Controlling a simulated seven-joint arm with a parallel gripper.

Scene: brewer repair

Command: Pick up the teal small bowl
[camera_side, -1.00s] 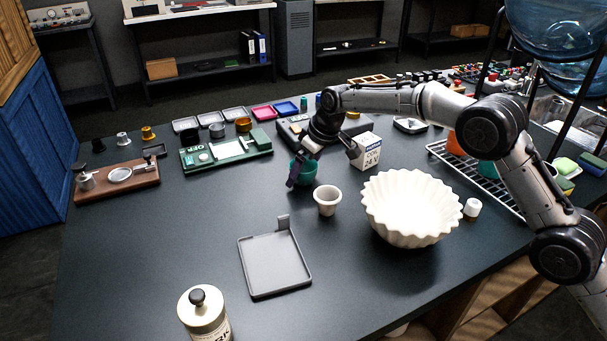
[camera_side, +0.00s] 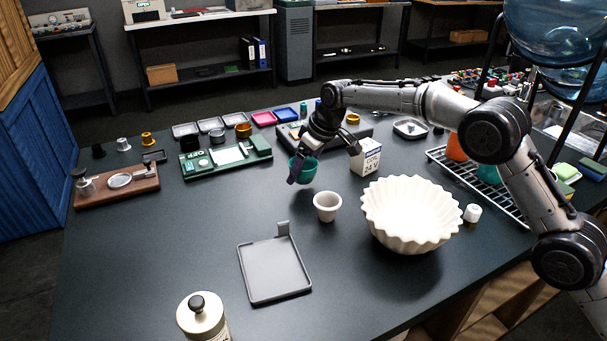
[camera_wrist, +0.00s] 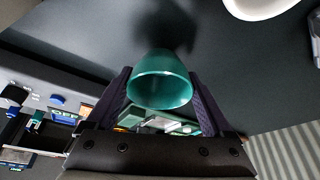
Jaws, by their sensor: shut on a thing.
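The teal small bowl (camera_side: 305,171) is held between the fingers of my gripper (camera_side: 301,172) in the side view. It hangs a little above the dark table, behind and left of a small white cup. In the wrist view the teal bowl (camera_wrist: 160,80) sits between the two dark fingers of my gripper (camera_wrist: 161,92), with its open rim facing the camera. The fingers touch it on both sides, and a shadow lies on the table beyond it. One finger partly covers the bowl in the side view.
A small white cup (camera_side: 327,206) and a large fluted cream bowl (camera_side: 372,225) stand in front. A white box marked 24 V (camera_side: 367,158) is just right of my gripper. A green board (camera_side: 225,157) lies to the left, a grey tray (camera_side: 250,292) nearer. The left-middle table is clear.

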